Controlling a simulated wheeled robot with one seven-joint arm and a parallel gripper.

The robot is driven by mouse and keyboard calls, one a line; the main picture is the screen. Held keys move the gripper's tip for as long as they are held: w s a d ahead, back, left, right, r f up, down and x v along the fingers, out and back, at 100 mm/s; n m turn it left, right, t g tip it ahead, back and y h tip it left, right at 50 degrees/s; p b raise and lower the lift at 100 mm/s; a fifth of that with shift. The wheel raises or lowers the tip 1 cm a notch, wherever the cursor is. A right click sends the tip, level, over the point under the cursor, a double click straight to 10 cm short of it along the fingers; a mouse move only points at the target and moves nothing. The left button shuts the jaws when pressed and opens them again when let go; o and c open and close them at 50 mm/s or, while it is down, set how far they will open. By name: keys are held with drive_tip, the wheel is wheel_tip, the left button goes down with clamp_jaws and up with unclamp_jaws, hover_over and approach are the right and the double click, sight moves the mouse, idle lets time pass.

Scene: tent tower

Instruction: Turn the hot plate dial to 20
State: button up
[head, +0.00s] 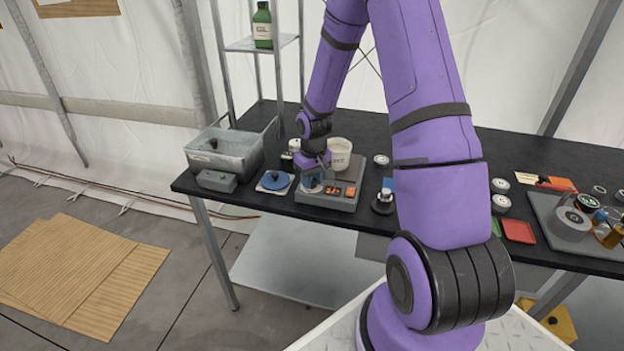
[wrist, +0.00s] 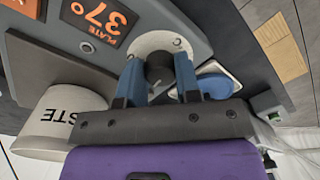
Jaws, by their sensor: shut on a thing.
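The hot plate (head: 350,202) is a grey box on the black table, with two orange displays on its front. In the wrist view one display (wrist: 98,22) reads 37° and is labelled PLATE. The dial (wrist: 158,62) is a dark knob on a pale round scale marked C; its other marks are too hidden or small to read. My gripper (wrist: 158,82) has its two blue fingers on either side of the knob, shut on it. In the head view my gripper (head: 312,183) is at the front left of the hot plate and hides the dial.
A white cup (head: 340,150) lettered WASTE is by the hot plate's top. To the left are a blue disc (head: 274,181), a small grey box (head: 216,181) and a grey tub (head: 222,155). A dark-based item (head: 383,204) stands close to the right.

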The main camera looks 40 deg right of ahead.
drive_tip(key=n, duration=1)
drive_tip(key=shift+w, duration=0.1)
idle(0.6)
drive_tip(key=o, duration=0.6)
drive_tip(key=shift+o, duration=0.2)
wheel_tip(320, 180, up, 11)
drive_tip(key=shift+w+d, duration=0.15)
drive_tip(key=shift+d, duration=0.05)
idle(0.3)
